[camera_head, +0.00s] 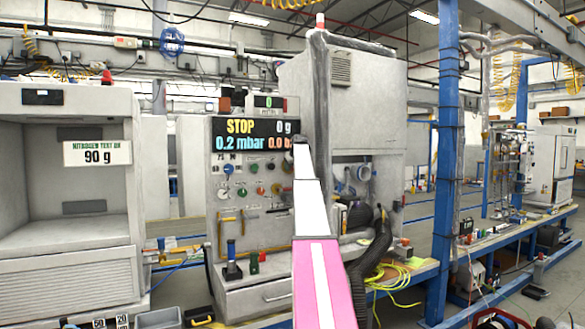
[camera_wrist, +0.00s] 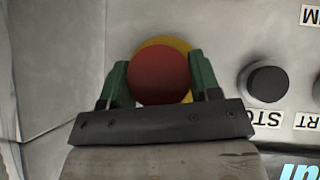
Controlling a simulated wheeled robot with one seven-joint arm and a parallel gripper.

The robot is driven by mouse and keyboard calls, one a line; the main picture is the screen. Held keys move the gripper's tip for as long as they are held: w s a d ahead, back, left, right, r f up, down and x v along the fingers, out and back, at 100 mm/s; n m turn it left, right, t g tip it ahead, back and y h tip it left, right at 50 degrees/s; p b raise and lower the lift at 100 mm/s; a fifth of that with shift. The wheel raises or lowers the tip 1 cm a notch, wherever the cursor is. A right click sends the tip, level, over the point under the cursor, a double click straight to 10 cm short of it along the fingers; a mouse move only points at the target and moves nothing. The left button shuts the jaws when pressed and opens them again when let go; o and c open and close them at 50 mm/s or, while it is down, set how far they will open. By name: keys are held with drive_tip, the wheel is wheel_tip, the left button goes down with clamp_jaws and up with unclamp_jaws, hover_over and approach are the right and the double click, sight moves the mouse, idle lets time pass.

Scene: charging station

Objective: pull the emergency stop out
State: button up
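The emergency stop is a round red button (camera_wrist: 160,75) on a yellow base (camera_wrist: 178,43) in the wrist view. My gripper (camera_wrist: 161,78) has its two green fingers on either side of the button. The left finger (camera_wrist: 118,83) looks very close to the red edge, and the right finger (camera_wrist: 203,75) is also close. I cannot tell whether they touch or press on it. In the head view, my gripper (camera_head: 299,143) is at the right edge of the control panel (camera_head: 222,200), and the button is hidden there.
A black round knob (camera_wrist: 266,83) sits right of the button, beside labels. The display (camera_head: 255,135) reads STOP and 0.2 mbar. A dark hose (camera_head: 375,250) and yellow cable (camera_head: 400,275) lie right of my arm. A white cabinet (camera_head: 65,230) stands at left.

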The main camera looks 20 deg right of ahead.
drive_tip(key=shift+c, duration=1.2)
drive_tip(key=shift+s, duration=0.8)
drive_tip(key=o, duration=1.3)
drive_tip(key=v, duration=1.1)
drive_tip(key=shift+f, duration=0.1)
